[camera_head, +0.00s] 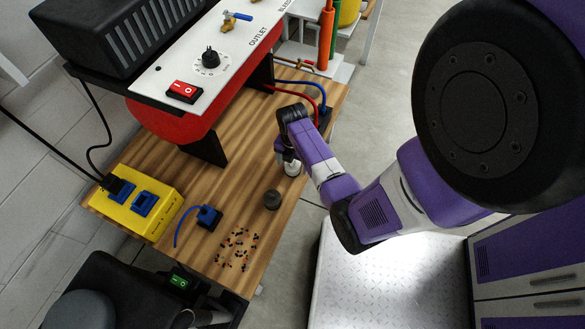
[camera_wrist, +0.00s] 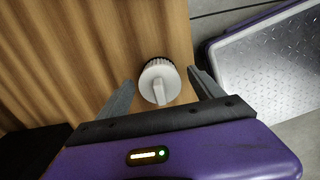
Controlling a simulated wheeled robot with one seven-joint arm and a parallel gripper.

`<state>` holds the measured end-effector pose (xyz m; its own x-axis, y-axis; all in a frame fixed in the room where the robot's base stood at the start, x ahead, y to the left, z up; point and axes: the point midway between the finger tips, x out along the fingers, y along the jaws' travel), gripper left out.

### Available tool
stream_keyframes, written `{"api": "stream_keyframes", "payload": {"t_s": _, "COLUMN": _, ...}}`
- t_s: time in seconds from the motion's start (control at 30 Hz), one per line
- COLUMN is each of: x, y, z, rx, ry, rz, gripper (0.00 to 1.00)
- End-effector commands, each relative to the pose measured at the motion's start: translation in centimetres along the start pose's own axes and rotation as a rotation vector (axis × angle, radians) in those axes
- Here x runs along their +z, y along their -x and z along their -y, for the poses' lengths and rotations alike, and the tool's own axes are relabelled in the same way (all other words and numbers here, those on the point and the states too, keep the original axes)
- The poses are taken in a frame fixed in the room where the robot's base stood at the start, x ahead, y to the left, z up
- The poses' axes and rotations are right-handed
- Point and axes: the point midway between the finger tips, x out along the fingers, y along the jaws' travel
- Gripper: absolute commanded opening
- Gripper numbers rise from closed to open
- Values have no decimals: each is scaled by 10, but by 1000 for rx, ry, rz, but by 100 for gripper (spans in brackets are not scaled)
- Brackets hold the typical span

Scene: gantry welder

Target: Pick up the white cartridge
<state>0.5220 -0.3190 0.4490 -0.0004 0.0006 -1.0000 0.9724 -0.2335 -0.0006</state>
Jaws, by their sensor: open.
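The white cartridge (camera_wrist: 159,82) stands on the wooden table in the wrist view. It has a round white top with a raised bar across it and a dark ribbed edge at the back. My gripper (camera_wrist: 161,88) is open, with one grey finger to the left of the cartridge and one to the right. Gaps show between the fingers and the cartridge. In the head view the white cartridge (camera_head: 292,168) is partly hidden under my gripper, which is low over the table's right side.
The wooden table (camera_head: 240,170) also carries a dark round piece (camera_head: 272,200), a blue plug (camera_head: 209,217), scattered small beads (camera_head: 236,248) and a yellow socket box (camera_head: 137,203). A red machine with a white panel (camera_head: 205,60) stands behind. The table's right edge is close to the cartridge.

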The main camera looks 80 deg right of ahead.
Motion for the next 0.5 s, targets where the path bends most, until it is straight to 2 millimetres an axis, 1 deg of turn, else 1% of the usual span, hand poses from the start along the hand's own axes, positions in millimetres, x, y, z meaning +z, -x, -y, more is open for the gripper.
{"api": "stream_keyframes", "payload": {"t_s": 0.03, "x": 0, "y": -5, "z": 0, "rx": 0, "ry": 0, "rz": 0, "gripper": 76}}
{"api": "stream_keyframes", "payload": {"t_s": 0.1, "x": 0, "y": -8, "z": 0, "rx": 0, "ry": 0, "rz": 0, "gripper": 76}}
{"api": "stream_keyframes", "payload": {"t_s": 0.3, "x": 0, "y": -8, "z": 0, "rx": 0, "ry": 0, "rz": 0, "gripper": 76}}
{"api": "stream_keyframes", "payload": {"t_s": 0.33, "x": 0, "y": -8, "z": 0, "rx": 0, "ry": 0, "rz": 0, "gripper": 74}}
{"api": "stream_keyframes", "payload": {"t_s": 0.47, "x": 0, "y": -8, "z": 0, "rx": 0, "ry": 0, "rz": 0, "gripper": 49}}
{"api": "stream_keyframes", "payload": {"t_s": 0.5, "x": 0, "y": -8, "z": 0, "rx": 0, "ry": 0, "rz": 0, "gripper": 41}}
